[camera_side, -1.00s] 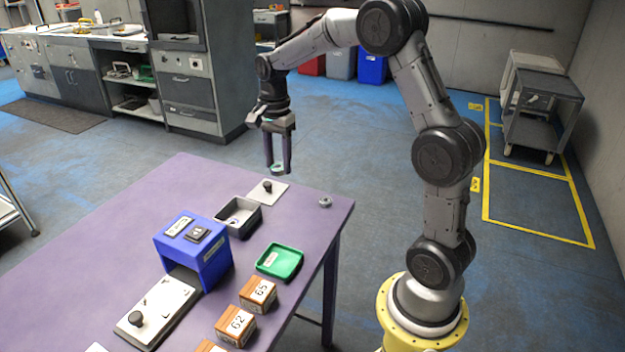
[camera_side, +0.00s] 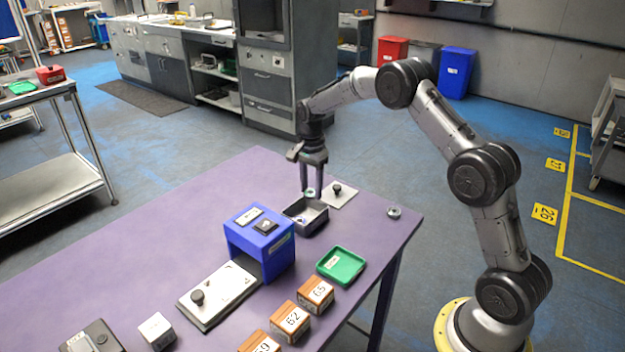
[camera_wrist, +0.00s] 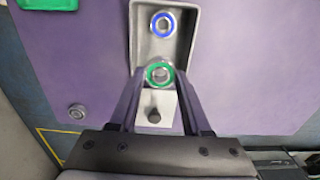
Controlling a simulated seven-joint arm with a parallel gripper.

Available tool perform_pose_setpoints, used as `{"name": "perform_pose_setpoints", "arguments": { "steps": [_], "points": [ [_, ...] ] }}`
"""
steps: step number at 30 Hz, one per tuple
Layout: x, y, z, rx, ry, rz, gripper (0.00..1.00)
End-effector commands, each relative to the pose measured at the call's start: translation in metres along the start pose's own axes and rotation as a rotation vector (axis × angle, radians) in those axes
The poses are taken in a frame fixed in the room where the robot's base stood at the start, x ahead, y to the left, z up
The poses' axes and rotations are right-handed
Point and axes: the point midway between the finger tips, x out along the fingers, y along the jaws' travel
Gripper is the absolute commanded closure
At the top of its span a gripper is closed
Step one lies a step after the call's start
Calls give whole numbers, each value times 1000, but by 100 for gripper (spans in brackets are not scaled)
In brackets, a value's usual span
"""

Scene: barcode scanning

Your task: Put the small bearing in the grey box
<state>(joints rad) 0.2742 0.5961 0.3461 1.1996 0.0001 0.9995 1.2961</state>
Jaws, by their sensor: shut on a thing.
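My gripper (camera_side: 311,192) is shut on a small bearing with a green ring (camera_wrist: 159,73), which also shows between the fingertips in the side view (camera_side: 310,193). The grey box (camera_side: 315,223) is an open tray on the purple table. In the wrist view the held bearing overlaps the near end of the grey box (camera_wrist: 139,30). In the side view the fingertips are at the box's far edge, apparently just above it. A bearing with a blue ring (camera_wrist: 163,24) lies inside the box. Another small grey bearing (camera_side: 394,212) lies on the table to the right.
A white plate with a black knob (camera_side: 339,195) lies beside the box. A blue scanner-like housing (camera_side: 262,242) stands at its left. A green tray (camera_side: 341,266) and several numbered wooden blocks (camera_side: 292,320) are nearer the camera.

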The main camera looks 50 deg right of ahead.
Motion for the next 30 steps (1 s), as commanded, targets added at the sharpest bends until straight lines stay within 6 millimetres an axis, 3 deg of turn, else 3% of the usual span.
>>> {"name": "perform_pose_setpoints", "arguments": {
  "steps": [18,30],
  "points": [
    [53,0,0,1,0,1,100],
    [61,0,0,1,0,-1,100]
  ]
}}
